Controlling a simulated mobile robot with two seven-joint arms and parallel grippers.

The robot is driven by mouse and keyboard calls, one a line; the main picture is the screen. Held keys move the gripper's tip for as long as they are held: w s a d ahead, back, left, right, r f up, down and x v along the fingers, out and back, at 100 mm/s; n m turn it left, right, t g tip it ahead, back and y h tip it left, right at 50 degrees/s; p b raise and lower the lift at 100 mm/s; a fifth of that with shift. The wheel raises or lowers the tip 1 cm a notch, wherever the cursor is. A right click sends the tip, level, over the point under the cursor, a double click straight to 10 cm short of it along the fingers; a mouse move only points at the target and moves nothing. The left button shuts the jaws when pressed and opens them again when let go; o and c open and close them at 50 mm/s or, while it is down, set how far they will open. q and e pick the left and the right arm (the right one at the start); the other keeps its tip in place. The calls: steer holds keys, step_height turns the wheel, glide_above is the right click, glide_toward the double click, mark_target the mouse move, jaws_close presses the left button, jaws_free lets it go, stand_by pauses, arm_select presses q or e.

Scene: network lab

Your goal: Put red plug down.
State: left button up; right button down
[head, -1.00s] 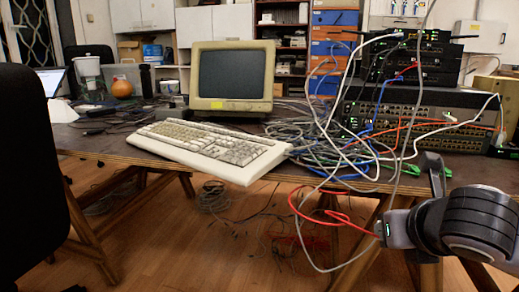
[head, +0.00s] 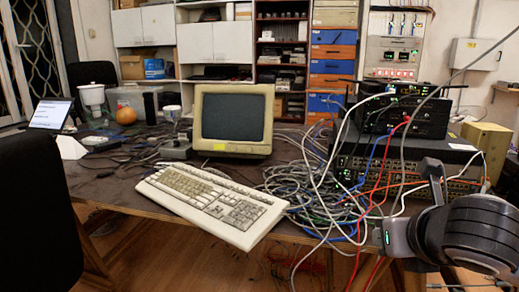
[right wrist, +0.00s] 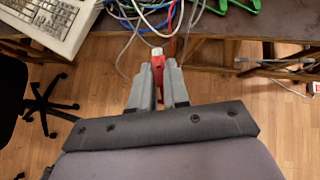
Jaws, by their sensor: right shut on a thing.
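The red plug (right wrist: 157,66) is between the fingers of my right gripper (right wrist: 157,80) in the right wrist view. The fingers are shut on it, and its pale tip (right wrist: 156,51) points away from the gripper toward the table edge. A red cable (head: 380,172) hangs from the network gear and runs down past the table's front edge in the head view. There my right arm (head: 460,235) comes in from the right, and the plug itself cannot be made out. My left gripper is in neither view.
A table (head: 95,183) holds a keyboard (head: 210,203), a monitor (head: 232,118) and a tangle of cables (head: 300,190). Stacked network switches (head: 405,120) stand at the right. Bare tabletop lies left of the keyboard. A dark chair (head: 35,210) stands at the left.

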arm_select(q)
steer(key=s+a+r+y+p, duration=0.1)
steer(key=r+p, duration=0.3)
steer(key=p, duration=0.4)
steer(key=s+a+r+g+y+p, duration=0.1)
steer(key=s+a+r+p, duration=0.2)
steer(key=p, duration=0.5)
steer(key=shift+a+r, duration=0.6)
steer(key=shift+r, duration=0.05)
